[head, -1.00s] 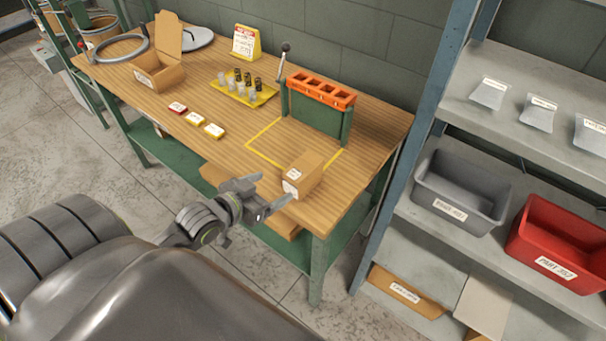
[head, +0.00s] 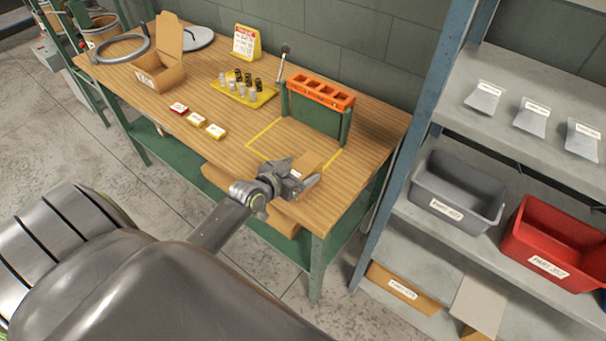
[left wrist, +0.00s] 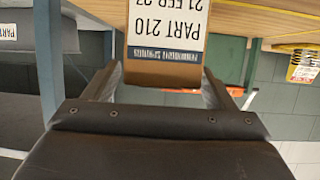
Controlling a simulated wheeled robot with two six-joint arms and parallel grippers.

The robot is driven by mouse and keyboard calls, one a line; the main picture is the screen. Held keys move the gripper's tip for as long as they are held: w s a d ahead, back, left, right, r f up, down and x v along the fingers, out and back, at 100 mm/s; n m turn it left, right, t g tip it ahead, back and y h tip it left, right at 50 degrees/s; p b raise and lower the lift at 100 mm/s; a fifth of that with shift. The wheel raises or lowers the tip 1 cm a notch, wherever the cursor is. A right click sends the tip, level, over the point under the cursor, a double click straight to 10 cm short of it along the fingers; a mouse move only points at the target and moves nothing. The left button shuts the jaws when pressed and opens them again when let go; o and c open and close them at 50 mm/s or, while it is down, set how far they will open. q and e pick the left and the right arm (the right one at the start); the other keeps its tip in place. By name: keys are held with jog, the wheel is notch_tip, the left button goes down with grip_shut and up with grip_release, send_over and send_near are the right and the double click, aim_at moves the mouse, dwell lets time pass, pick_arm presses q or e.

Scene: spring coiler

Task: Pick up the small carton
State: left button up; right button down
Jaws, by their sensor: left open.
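The small carton (head: 309,163) is a brown box near the front right corner of the wooden workbench (head: 240,150), beside the yellow outline. My left gripper (head: 300,184) is at the carton's front, and its fingers partly hide the carton. In the left wrist view the carton (left wrist: 165,75), with a white label reading "PART 210", lies between and beyond the open fingers of my left gripper (left wrist: 165,90). I cannot tell whether the fingers touch it. My right gripper is not in view.
A yellow tray (head: 246,92) of small cylinders, small labelled boxes (head: 196,119) and an open carton (head: 160,74) lie to the left. Shelves with a grey bin (head: 457,195) and a red bin (head: 550,245) stand right.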

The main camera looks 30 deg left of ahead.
pick_arm(q)
jog(key=shift+x, duration=1.2)
jog(key=c, duration=1.4)
jog(key=shift+r, duration=0.1)
jog(key=shift+c, duration=0.4)
